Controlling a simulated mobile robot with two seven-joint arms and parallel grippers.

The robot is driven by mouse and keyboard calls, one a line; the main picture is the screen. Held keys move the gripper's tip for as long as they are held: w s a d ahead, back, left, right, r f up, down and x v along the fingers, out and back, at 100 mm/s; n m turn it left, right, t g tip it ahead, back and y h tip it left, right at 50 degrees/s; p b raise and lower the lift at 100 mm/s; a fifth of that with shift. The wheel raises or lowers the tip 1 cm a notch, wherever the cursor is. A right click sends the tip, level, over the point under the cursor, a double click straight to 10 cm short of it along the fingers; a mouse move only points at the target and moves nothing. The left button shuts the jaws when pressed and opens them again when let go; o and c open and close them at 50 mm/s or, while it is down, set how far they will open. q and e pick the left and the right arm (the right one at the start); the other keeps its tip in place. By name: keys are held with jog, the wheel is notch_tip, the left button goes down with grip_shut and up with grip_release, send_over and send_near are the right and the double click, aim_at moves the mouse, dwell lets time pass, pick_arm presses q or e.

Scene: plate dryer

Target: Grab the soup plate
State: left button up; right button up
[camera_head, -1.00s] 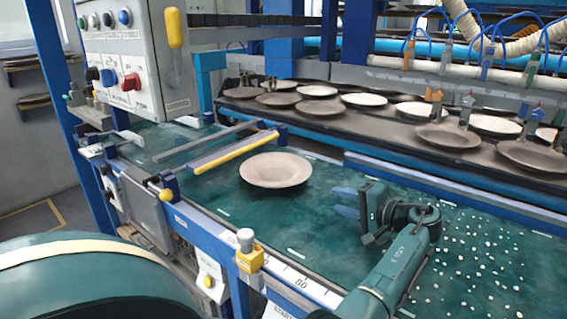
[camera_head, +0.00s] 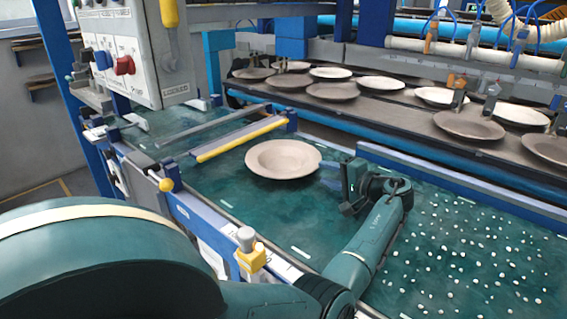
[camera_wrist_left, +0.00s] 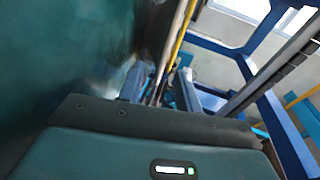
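The soup plate (camera_head: 283,159) is a round, light beige plate with a wide rim and a sunken middle. In the head view it lies upright and flat on the green belt. My left gripper (camera_head: 329,175) is just right of the plate, its pale blue fingers pointing left at the right rim. Whether they touch the rim cannot be told. My right gripper is not in view.
A yellow bar (camera_head: 237,141) crosses the belt behind and left of the plate. A blue side rail (camera_head: 450,190) runs along the far side. Several more plates sit on a dark rack (camera_head: 400,118) beyond it. A control box (camera_head: 130,60) hangs at upper left.

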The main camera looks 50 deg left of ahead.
aim_at(314, 169)
pick_arm(q)
jog(key=x, duration=0.4)
jog(key=shift+s+r, duration=0.15)
jog(key=shift+s, duration=0.2)
jog(key=shift+a, duration=0.5)
jog(key=shift+c, duration=0.4)
grip_shut()
jog(key=shift+w, duration=0.1)
